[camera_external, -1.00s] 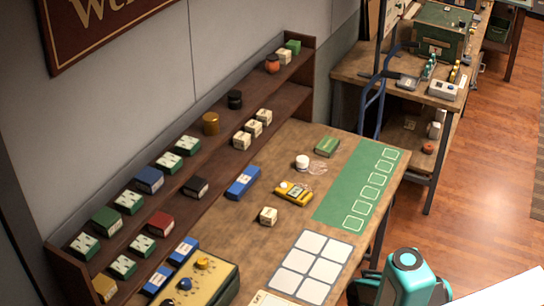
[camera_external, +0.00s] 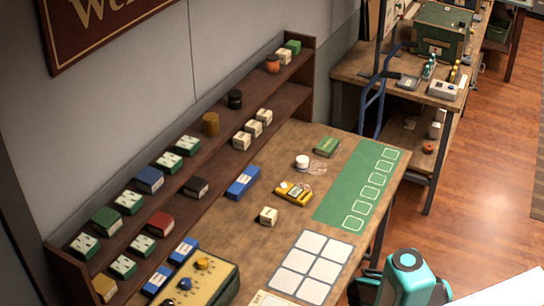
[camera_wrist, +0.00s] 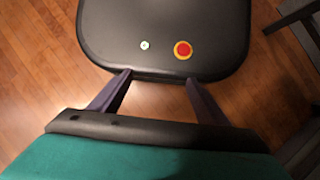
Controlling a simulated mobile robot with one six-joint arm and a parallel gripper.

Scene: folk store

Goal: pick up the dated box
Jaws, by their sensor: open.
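Several small cream boxes with dark print are in the external view. One cream box (camera_external: 268,216) stands alone on the wooden table. Three more cream boxes (camera_external: 253,128) stand in a row on the lower shelf, and another cream box (camera_external: 284,57) is at the far end of the upper shelf. The print is too small to read, so I cannot tell which box carries a date. My gripper (camera_wrist: 158,80) is open and empty in the wrist view, over my own base and the floor. No box shows between its fingers.
A yellow meter (camera_external: 294,193), a white jar (camera_external: 302,162), a green box (camera_external: 327,147) and a blue box (camera_external: 243,182) are on the table. A white grid (camera_external: 310,265) and a green mat (camera_external: 341,205) lie on its right side. Green, blue and red boxes fill the shelves.

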